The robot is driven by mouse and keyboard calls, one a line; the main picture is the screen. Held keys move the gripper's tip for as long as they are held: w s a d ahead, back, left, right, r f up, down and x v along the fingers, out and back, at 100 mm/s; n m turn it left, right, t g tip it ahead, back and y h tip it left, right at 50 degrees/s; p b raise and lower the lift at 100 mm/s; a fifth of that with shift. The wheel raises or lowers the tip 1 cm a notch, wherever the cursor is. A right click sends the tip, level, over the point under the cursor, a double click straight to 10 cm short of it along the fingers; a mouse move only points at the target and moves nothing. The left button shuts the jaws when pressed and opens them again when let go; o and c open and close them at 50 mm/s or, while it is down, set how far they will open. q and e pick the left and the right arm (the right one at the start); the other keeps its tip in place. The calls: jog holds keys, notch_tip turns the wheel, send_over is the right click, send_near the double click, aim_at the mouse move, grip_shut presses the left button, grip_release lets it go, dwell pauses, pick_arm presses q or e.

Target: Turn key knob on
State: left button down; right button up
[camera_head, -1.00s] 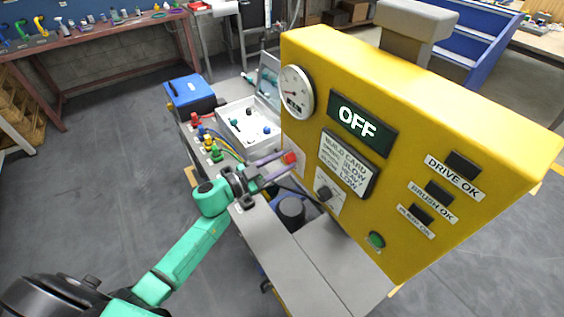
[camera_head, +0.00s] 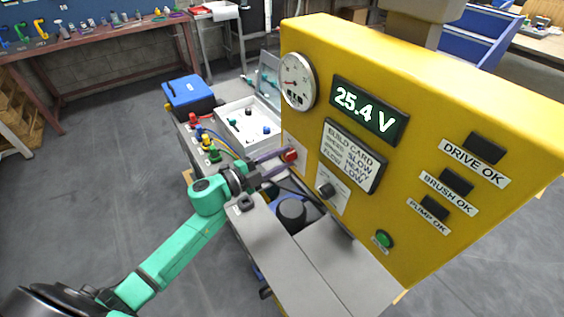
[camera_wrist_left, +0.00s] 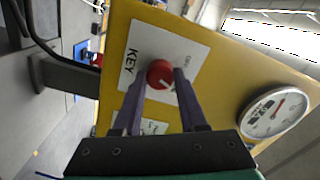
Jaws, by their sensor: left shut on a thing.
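The red key knob (camera_head: 289,155) sits on the front of the yellow panel (camera_head: 400,205), below the round gauge. In the left wrist view the knob (camera_wrist_left: 160,74) is on a white plate (camera_wrist_left: 172,52) lettered KEY, with a white mark on its face. My left gripper (camera_head: 284,157) has its purple fingers on either side of the knob and is shut on it. It also shows in the left wrist view (camera_wrist_left: 161,80). The display (camera_head: 368,110) on the panel reads 25.4 V. My right gripper is not in view.
A black knob (camera_head: 326,190) and a green button (camera_head: 383,239) are lower on the panel. A round gauge (camera_head: 298,81) is above. A white tray (camera_head: 246,128), a blue box (camera_head: 191,95) and several coloured connectors (camera_head: 207,141) stand to the left.

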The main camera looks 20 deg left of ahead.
pick_arm(q)
jog(key=shift+f+m+b, duration=0.1)
jog(key=shift+m+b, duration=0.2)
jog(key=shift+m, duration=0.4)
jog(key=shift+c, duration=2.3)
grip_release()
jog(key=shift+s+a, duration=0.1)
jog(key=shift+s+a, duration=0.25)
jog(key=shift+s, duration=0.05)
jog(key=b+v, duration=0.2)
jog(key=v, duration=1.1)
jog(key=shift+s, duration=0.25)
